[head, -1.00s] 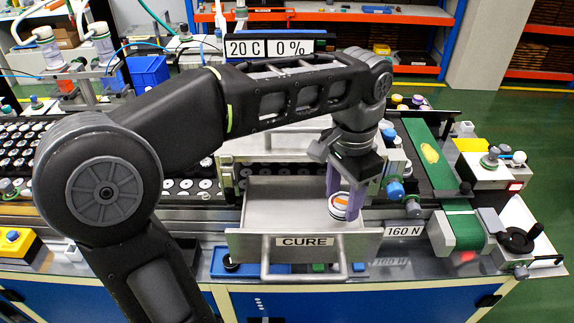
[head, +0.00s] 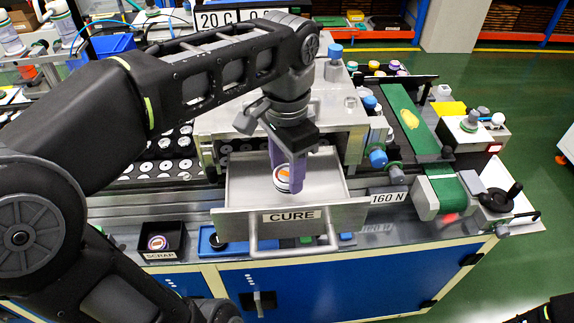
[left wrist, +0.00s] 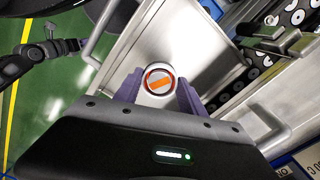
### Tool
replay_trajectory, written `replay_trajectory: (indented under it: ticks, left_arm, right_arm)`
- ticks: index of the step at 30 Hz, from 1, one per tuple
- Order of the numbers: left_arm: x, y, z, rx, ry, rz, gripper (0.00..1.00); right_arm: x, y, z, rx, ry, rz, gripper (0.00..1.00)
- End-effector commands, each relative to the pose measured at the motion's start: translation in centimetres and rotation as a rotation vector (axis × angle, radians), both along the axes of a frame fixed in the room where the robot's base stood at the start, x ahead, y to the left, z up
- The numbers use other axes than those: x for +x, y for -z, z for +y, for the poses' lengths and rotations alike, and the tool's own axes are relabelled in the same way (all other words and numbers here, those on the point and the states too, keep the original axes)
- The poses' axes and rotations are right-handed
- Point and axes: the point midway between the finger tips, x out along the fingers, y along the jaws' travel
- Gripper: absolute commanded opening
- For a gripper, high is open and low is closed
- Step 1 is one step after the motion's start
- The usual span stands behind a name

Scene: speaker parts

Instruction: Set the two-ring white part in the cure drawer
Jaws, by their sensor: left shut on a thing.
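My left gripper (head: 290,178) points down with its purple fingers shut on a white round part (head: 281,178). The gripper and part are over or within the tray area; the gap to the drawer floor cannot be told. In the left wrist view, what looks like my right gripper (left wrist: 55,48) is small, its jaws unclear.
A black SCRAP bin (head: 161,254) with a round part in it stands left of the drawer. A blue tray (head: 208,242) lies beneath the drawer front. A green conveyor (head: 412,125) and a 160 N station (head: 440,195) are to the right. The tray looks otherwise empty.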

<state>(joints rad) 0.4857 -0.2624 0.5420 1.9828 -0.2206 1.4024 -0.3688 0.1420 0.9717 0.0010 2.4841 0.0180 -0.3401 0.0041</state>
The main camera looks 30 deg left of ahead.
Motion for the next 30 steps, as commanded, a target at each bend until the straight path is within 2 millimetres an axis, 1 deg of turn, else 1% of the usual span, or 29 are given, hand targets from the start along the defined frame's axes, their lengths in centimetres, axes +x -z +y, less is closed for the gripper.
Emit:
replay_trajectory:
  ticks: [1,3,10,14,30]
  left_arm:
    - [0.0,0.9,0.0,0.000,0.001,0.000,0.00]
    - [0.0,1.6,0.0,0.000,0.001,0.000,0.00]
    - [0.0,3.4,0.0,0.000,0.001,-0.001,0.00]
    - [0.0,3.7,0.0,0.000,0.000,-0.001,0.00]
    - [0.0,3.6,0.0,0.000,0.000,-0.001,0.00]
  right_arm:
    - [0.0,0.8,0.1,0.001,-0.001,-0.001,0.36]
    - [0.0,1.3,0.1,0.002,-0.001,-0.004,0.36]
    - [0.1,2.5,0.3,0.006,-0.002,-0.010,0.36]
    - [0.1,2.7,0.4,0.007,-0.002,-0.012,0.36]
    - [0.1,2.6,0.4,0.008,-0.002,-0.013,0.36]
